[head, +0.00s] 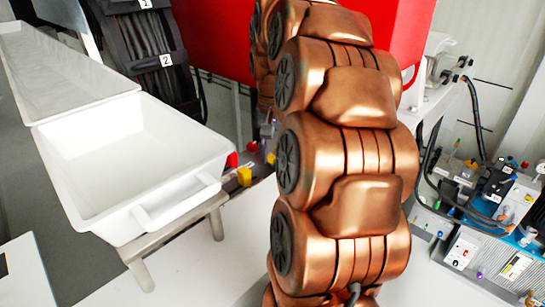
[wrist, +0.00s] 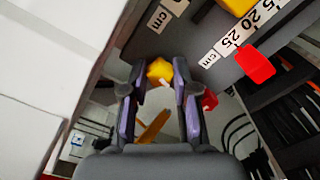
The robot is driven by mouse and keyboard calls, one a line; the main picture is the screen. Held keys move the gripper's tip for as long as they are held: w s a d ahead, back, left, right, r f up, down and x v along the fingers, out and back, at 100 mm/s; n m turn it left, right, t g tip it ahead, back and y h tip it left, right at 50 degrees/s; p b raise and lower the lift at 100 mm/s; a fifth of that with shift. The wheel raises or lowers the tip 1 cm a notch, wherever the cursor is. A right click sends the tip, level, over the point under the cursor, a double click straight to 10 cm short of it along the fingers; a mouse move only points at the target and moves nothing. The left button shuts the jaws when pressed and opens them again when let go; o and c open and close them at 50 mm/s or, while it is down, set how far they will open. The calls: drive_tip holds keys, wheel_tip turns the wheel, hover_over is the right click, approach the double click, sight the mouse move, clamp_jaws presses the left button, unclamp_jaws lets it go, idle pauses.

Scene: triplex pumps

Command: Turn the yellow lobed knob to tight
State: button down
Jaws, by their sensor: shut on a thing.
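The yellow lobed knob (wrist: 158,69) shows in the wrist view between the tips of my two purple-padded fingers. My gripper (wrist: 156,78) is shut on it, with one finger on either side. The fingers hide parts of the knob's sides, and I see no mark of how tight it is. In the head view my copper-coloured arm fills the middle and my gripper cannot be made out. A small yellow part (head: 244,176) shows there left of the arm; I cannot tell whether it is the same knob.
In the wrist view, a centimetre scale (wrist: 240,32) with a red block (wrist: 256,64) lies up and right of the fingers. A red part (wrist: 210,100) sits beside the right finger. In the head view, a white basin (head: 130,165) stands left and a cabled equipment bench (head: 485,215) right.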

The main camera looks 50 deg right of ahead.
sight(272, 155)
drive_tip(key=m+b, duration=0.1)
drive_tip(key=m, duration=0.2)
drive_tip(key=shift+m, duration=0.4)
drive_tip(key=m, duration=0.3)
drive_tip(key=shift+w+m+b, duration=0.1)
drive_tip(key=shift+m+b, duration=0.2)
drive_tip(key=shift+b, duration=0.05)
drive_tip(key=m, duration=0.4)
drive_tip(key=shift+r+p, duration=0.15)
drive_tip(key=shift+p, duration=0.25)
drive_tip(key=shift+w+m+p, duration=0.1)
drive_tip(key=shift+m+p, duration=0.45)
drive_tip(key=shift+m, duration=1.15)
drive_tip(key=c, duration=0.9)
unclamp_jaws()
drive_tip(key=shift+r, duration=3.65)
